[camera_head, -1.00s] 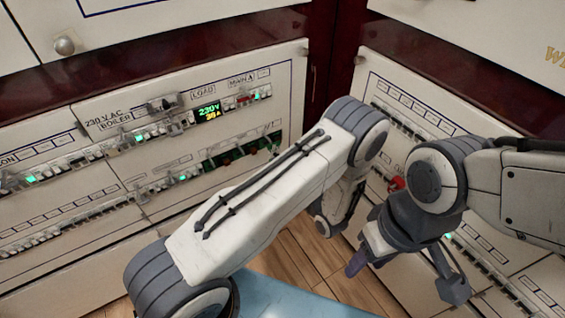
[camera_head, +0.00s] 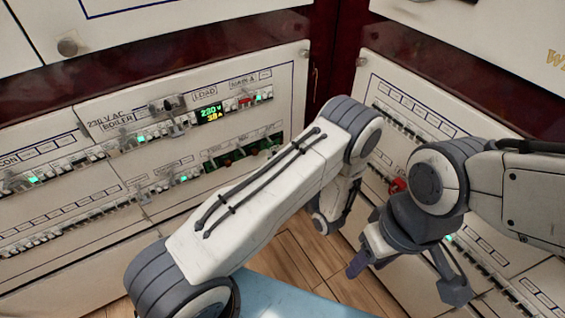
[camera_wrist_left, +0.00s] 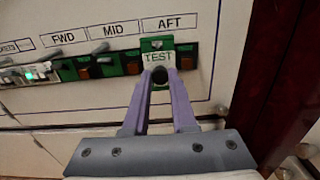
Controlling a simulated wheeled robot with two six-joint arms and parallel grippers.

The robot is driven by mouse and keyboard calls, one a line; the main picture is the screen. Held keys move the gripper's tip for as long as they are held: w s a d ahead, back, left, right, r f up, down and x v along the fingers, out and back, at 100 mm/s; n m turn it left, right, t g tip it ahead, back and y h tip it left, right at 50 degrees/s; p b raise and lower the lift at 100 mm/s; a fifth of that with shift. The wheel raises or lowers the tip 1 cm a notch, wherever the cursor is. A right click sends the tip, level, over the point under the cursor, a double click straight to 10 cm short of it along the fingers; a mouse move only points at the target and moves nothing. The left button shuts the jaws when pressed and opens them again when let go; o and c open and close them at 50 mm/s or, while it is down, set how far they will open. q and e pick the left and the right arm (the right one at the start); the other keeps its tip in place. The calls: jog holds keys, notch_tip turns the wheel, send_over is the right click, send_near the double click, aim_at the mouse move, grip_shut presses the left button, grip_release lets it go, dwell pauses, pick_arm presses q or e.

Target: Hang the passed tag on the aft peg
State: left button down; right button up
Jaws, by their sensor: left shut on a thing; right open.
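A tag (camera_wrist_left: 157,59) with a green top and a white face lettered "TEST" is upright under the AFT label (camera_wrist_left: 160,23) in the left wrist view. My left gripper (camera_wrist_left: 160,77) is shut on the tag's lower part, its purple fingers covering some of it. A dark round shape shows between the fingertips; I cannot tell what it is. The aft peg is hidden behind the tag, so I cannot tell whether the tag is on it or in front. In the head view my forearm hides the left gripper. My right gripper (camera_head: 408,274) is open and empty.
Green blocks under FWD (camera_wrist_left: 63,39) and MID (camera_wrist_left: 113,29) sit left of the tag. Breaker rows (camera_head: 150,135) and a lit meter (camera_head: 208,113) fill the left panel. A second panel (camera_head: 420,95) stands behind my right arm. Wooden floor (camera_head: 300,255) shows below.

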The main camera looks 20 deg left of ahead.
pick_arm(q)
jog(key=shift+w+a, duration=0.3)
jog(key=shift+a, duration=0.15)
jog(key=c, duration=0.6)
grip_release()
jog(key=shift+c, duration=0.2)
jog(key=shift+d, duration=0.1)
